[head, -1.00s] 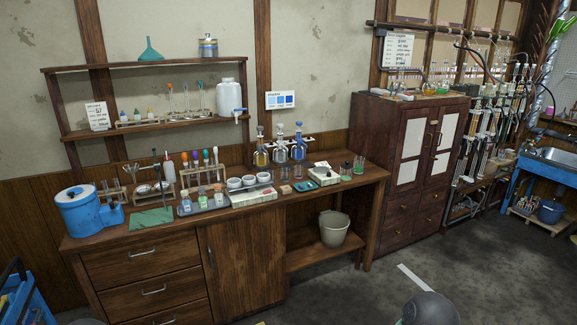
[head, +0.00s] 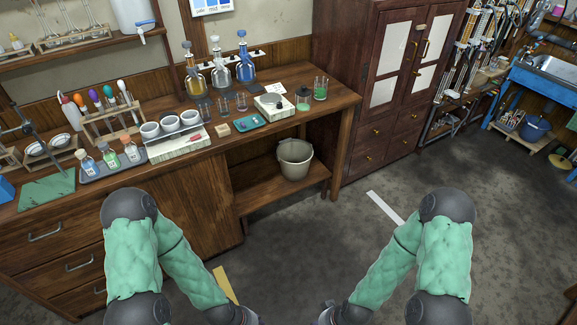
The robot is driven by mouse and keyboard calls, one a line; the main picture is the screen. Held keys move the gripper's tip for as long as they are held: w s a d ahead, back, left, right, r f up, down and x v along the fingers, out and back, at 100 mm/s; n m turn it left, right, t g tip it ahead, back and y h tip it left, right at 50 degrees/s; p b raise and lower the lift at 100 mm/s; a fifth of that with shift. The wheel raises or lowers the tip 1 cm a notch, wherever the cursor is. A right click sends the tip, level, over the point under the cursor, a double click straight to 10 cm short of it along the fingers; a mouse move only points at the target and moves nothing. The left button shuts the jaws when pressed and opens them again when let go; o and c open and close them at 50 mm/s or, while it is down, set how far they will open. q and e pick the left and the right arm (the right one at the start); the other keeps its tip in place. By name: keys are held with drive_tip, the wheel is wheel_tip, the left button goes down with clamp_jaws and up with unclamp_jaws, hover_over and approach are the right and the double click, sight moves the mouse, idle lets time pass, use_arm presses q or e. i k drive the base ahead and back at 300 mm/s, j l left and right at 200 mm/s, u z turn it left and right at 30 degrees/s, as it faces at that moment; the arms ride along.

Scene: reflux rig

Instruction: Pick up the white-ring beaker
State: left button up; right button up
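Several small clear glass beakers stand on the wooden bench, including an empty-looking one (head: 240,102) and another (head: 223,107) to its left. Two glasses with green contents, one (head: 303,99) nearer and one (head: 320,88) farther right, stand near the bench's right end. The ring colours are too small to tell, so I cannot tell which is the white-ring beaker. My two green-sleeved arms reach down in front of the bench, well short of the glassware. Both grippers are cut off by the bottom edge of the head view.
The bench (head: 335,105) also holds three flasks (head: 220,72), a teal tray (head: 251,123), a white-topped box (head: 273,106), white bowls (head: 170,123) and a tube rack (head: 108,125). A bucket (head: 295,158) stands on the lower shelf. A cabinet (head: 378,120) stands right of the bench.

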sight(321, 88)
drive_tip(key=i+l, duration=0.15)
drive_tip(key=u, duration=0.3)
drive_tip(key=i+l+u, duration=0.4)
drive_tip(key=l+u, duration=0.25)
drive_tip(key=i+l+u, duration=0.15)
drive_tip(key=l+u, duration=0.15)
drive_tip(key=l, duration=0.15)
